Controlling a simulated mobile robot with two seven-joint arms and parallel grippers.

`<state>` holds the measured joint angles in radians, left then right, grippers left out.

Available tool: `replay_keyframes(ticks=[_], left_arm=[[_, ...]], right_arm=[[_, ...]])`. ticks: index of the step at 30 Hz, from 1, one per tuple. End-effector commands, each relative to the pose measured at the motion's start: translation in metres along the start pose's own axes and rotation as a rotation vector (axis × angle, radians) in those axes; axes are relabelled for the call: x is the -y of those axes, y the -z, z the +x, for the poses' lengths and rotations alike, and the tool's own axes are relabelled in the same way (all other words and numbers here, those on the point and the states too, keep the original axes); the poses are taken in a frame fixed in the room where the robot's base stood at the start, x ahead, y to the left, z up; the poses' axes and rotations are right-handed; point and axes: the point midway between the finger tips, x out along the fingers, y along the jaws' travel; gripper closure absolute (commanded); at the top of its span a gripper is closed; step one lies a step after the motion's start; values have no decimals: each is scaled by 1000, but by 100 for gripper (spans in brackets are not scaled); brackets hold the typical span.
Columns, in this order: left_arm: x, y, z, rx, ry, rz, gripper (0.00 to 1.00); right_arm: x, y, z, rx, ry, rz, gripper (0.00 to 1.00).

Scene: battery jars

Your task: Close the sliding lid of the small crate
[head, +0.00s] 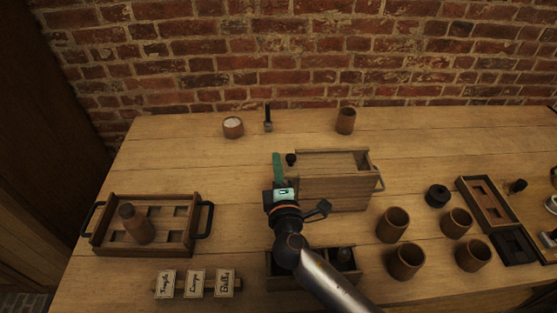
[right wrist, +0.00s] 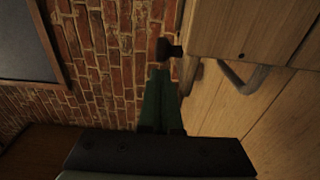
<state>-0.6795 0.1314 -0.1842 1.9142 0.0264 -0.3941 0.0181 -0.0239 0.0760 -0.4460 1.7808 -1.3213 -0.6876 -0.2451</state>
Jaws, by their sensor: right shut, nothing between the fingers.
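The small crate (head: 335,190) is a pale wooden box standing at the middle of the table, with a metal handle on its right end. Its lid (head: 325,162) lies along the top. How far open the lid is, I cannot tell for sure. A dark round knob (head: 291,159) sits at the lid's left end; it also shows in the right wrist view (right wrist: 168,50). My right gripper (head: 277,164) has green fingers, shut and empty, just left of the knob. In the right wrist view the fingertips (right wrist: 159,72) are close to the knob; contact is unclear. My left gripper is out of view.
A wooden tray (head: 101,237) with a brown peg-like jar (head: 136,224) stands at the left. Label cards (head: 195,284) lie in front. Several brown cups (head: 392,225) and a black ring (head: 437,195) are right of the crate. A dark compartment box (head: 348,274) sits under my forearm. A cup (head: 345,121) stands behind.

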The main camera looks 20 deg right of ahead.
Motion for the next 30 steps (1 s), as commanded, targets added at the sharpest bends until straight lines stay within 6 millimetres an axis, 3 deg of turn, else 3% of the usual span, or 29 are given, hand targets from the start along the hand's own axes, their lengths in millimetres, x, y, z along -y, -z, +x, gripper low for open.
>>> replay_keyframes(ticks=[20,27,30], left_arm=[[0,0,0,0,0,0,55],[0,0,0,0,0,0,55],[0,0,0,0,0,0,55]], right_arm=[[0,2,-6,0,1,0,100],[1,-24,-8,2,1,-1,100],[0,-24,-8,0,0,0,100]])
